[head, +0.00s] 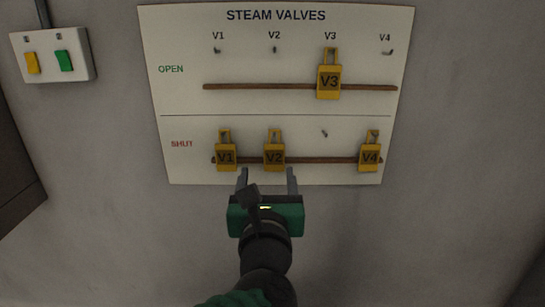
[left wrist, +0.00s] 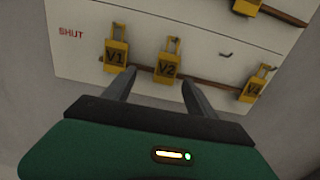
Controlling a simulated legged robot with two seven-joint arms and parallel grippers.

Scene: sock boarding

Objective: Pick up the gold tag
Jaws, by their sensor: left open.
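Several gold-yellow tags hang on a white board titled STEAM VALVES (head: 180,60). V3 (head: 329,82) hangs in the OPEN row. V1 (head: 225,157), V2 (head: 274,155) and V4 (head: 370,157) hang in the SHUT row. My left gripper (head: 267,176) is open and empty, its fingers pointing up at the board just below V2. In the left wrist view, V2 (left wrist: 167,68) shows just beyond and between the fingertips (left wrist: 158,82), with V1 (left wrist: 116,57) to the left. V4 (left wrist: 251,91) is to the right. My right gripper is not in view.
A brown rail (head: 260,87) runs across the OPEN row and another (head: 320,160) across the SHUT row. Bare hooks show at V1, V2 and V4 above, and V3 below. A switch box (head: 50,70) is on the wall at upper left. The wall below the board is clear.

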